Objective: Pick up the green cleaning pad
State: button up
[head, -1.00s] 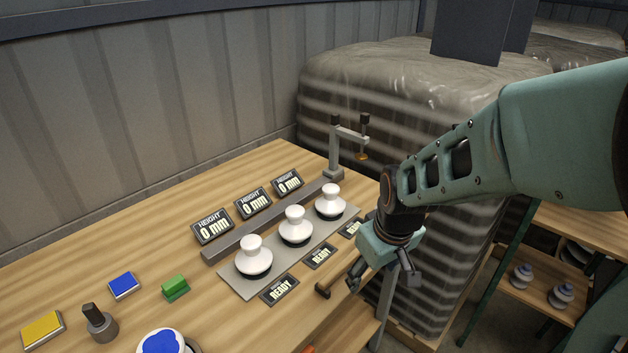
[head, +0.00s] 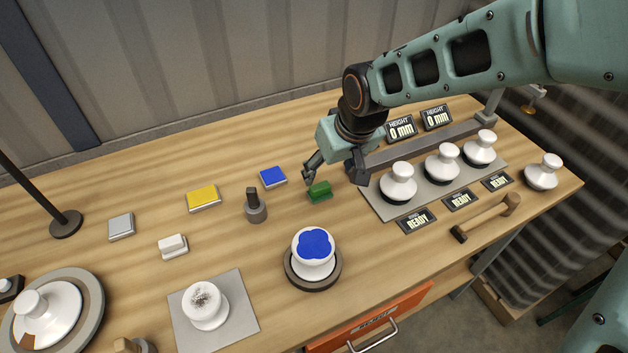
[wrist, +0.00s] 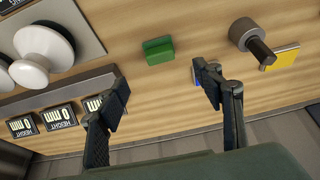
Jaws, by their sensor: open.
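The green cleaning pad (head: 320,191) is a small green block lying on the wooden bench, between the blue pad and the grey plate of insulators. My gripper (head: 334,178) is open and empty, just above and behind the pad in the head view. In the wrist view the green pad (wrist: 158,50) lies beyond the open fingertips (wrist: 162,93), about midway between them sideways. A gap shows between the fingers and the pad. Nothing covers the pad.
A blue pad (head: 273,177), a dark-handled tool (head: 256,209) and a yellow pad (head: 203,197) lie to the left. White insulators (head: 398,182) on a grey plate stand close to the right. A blue-topped insulator (head: 313,251) stands in front. The bench around the green pad is clear.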

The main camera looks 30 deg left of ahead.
aim_at(320, 186)
jog(key=b+x, duration=0.1)
jog(key=x, duration=1)
jog(key=shift+a, duration=0.15)
jog(key=shift+r, duration=0.1)
jog(key=c, duration=1.2)
